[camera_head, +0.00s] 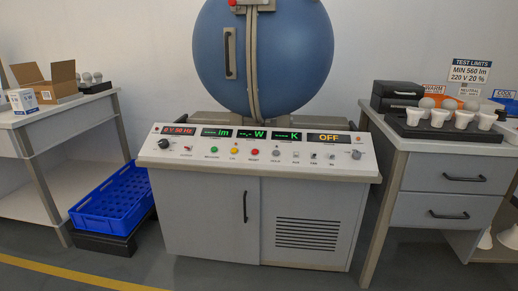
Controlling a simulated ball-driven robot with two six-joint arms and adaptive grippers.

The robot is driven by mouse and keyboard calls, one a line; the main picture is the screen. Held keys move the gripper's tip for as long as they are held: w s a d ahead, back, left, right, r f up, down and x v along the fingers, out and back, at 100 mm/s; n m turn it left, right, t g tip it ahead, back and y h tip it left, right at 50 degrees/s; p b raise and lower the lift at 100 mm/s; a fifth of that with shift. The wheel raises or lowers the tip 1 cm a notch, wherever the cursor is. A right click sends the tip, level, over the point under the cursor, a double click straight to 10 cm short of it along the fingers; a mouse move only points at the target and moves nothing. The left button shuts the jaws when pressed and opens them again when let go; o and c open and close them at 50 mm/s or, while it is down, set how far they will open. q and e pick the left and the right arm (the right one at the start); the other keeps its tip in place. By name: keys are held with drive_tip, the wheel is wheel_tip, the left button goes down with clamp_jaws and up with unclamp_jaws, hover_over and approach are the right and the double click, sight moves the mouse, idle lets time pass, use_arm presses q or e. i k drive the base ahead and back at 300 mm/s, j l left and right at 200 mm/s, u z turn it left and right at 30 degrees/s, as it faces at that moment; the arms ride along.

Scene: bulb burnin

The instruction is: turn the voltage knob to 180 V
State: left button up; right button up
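The control panel (262,167) is on the sloped top of a grey cabinet below a blue sphere. A dark round knob (164,143) is at its left end, under a red display (179,131) that seems to read 0 V 50 Hz. A second, greyish knob (356,155) is at the right end, below a display reading OFF (328,138). The knob labels are too small to read, so I cannot tell their settings. Neither of my grippers is in view.
Green displays and several coloured buttons sit between the knobs. The blue sphere (262,60) rises behind the panel. A left bench (70,110) carries boxes; a right bench (450,160) carries bulbs. A blue crate (112,198) is at lower left. Space before the panel is clear.

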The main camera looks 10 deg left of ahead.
sight(163, 144)
drive_tip(key=i+j+u, duration=0.1)
drive_tip(key=j, duration=0.3)
drive_tip(key=i+j+u, duration=0.1)
drive_tip(key=i+j, duration=0.4)
drive_tip(key=j, duration=0.3)
drive_tip(key=u, duration=0.05)
